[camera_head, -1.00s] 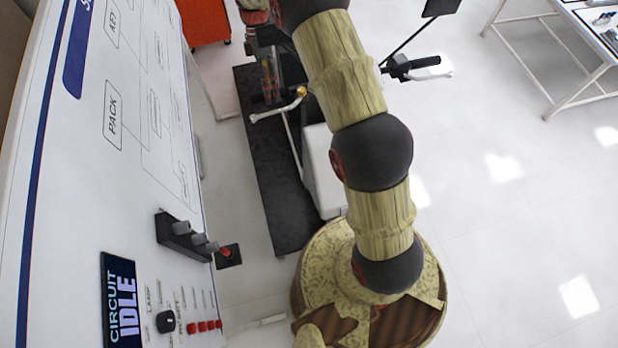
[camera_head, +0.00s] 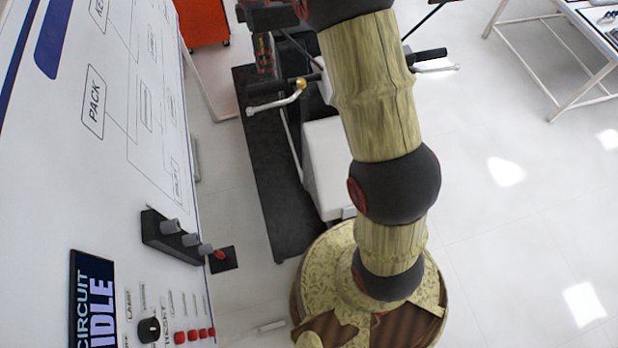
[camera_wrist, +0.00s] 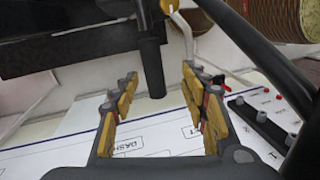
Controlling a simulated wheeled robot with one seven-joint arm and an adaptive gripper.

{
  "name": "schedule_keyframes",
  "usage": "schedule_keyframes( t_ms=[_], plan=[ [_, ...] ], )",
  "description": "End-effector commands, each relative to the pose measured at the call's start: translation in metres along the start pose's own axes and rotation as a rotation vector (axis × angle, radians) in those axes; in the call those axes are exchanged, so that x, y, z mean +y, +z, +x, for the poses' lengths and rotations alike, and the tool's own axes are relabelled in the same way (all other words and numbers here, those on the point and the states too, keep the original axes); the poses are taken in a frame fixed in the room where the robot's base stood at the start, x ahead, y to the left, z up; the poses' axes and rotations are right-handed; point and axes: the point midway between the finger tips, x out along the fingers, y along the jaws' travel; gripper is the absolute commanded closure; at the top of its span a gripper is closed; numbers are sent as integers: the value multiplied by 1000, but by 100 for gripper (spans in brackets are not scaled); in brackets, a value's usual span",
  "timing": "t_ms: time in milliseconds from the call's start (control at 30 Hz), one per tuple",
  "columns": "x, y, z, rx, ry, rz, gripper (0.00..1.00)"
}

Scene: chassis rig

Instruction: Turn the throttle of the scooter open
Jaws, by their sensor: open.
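The scooter (camera_head: 325,165) stands ahead, partly hidden behind my arm. In the head view its handlebar has a dark grip (camera_head: 264,87) on the left, with a pale lever (camera_head: 275,104) beside it, and another dark grip (camera_head: 431,54) on the right. In the wrist view a dark cylindrical grip (camera_wrist: 152,66) reaches down from the handlebar, with the pale lever (camera_wrist: 187,35) to its right. My gripper (camera_wrist: 155,95) is open. The grip's end appears between the two fingers, with gaps on both sides; I cannot tell its depth relative to the fingertips.
A white board (camera_head: 60,170) with diagrams, knobs and a screen (camera_head: 92,300) stands close on the left. The screen reads "CIRCUIT IDLE". A white-framed table (camera_head: 555,60) is at the upper right. The floor (camera_head: 500,230) on the right is clear.

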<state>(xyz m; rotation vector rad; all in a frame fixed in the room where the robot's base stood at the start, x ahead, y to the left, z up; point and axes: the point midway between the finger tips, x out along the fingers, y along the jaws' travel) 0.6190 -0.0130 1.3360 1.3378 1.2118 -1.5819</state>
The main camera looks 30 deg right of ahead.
Motion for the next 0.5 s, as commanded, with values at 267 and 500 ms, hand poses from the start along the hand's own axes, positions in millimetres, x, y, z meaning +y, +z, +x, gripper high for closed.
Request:
schedule_keyframes(
  t_ms=[267, 500],
  plan=[
    [-23, 5, 9, 18, 67, 118, 55],
    [-45, 10, 17, 39, 120, 222, 55]
  ],
)
